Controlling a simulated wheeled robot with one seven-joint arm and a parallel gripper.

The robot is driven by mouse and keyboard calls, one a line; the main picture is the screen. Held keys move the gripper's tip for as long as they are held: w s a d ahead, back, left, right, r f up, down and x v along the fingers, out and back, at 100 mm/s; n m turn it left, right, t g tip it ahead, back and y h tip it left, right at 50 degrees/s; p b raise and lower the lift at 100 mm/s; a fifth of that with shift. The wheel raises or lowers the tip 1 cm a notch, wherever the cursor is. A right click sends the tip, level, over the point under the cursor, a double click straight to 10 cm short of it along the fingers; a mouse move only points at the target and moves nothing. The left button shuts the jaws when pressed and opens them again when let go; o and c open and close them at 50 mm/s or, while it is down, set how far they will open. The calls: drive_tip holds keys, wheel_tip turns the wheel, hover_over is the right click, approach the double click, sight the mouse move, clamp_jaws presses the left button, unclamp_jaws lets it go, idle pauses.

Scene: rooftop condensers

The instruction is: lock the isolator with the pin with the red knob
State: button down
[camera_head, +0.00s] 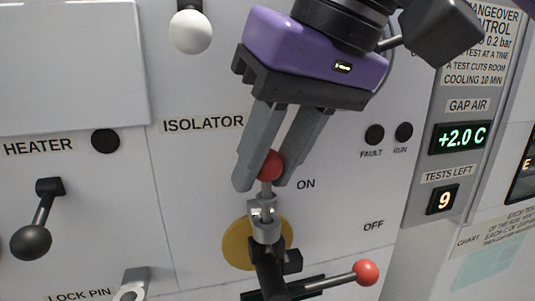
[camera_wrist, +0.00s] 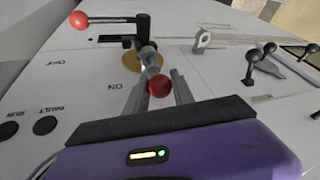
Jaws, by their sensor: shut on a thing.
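My gripper (camera_head: 262,183) is shut on the red knob (camera_head: 270,165) of the lock pin, one finger on each side. The knob also shows between the fingers in the wrist view (camera_wrist: 159,86). The pin's grey shank (camera_head: 266,188) points down to a grey collar (camera_head: 264,210) on the isolator; I cannot tell how deep it sits in it. The isolator has a yellow disc (camera_head: 237,246) and a dark lever (camera_head: 310,285) that points right, ending in another red ball (camera_head: 366,272) below the OFF label (camera_head: 373,225). The ON label (camera_head: 306,184) is right of my fingers.
The LOCK PIN bracket (camera_head: 131,288) at lower left shows an empty hole. A black-knobbed HEATER lever (camera_head: 34,238) sticks out at left, and a white knob (camera_head: 190,32) at the top. Displays read +2.0 C (camera_head: 462,138) and 9 (camera_head: 443,199) at right.

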drive_tip(key=shift+f+b, duration=0.65)
drive_tip(key=shift+f, duration=0.5)
idle(0.6)
drive_tip(key=c, duration=1)
unclamp_jaws()
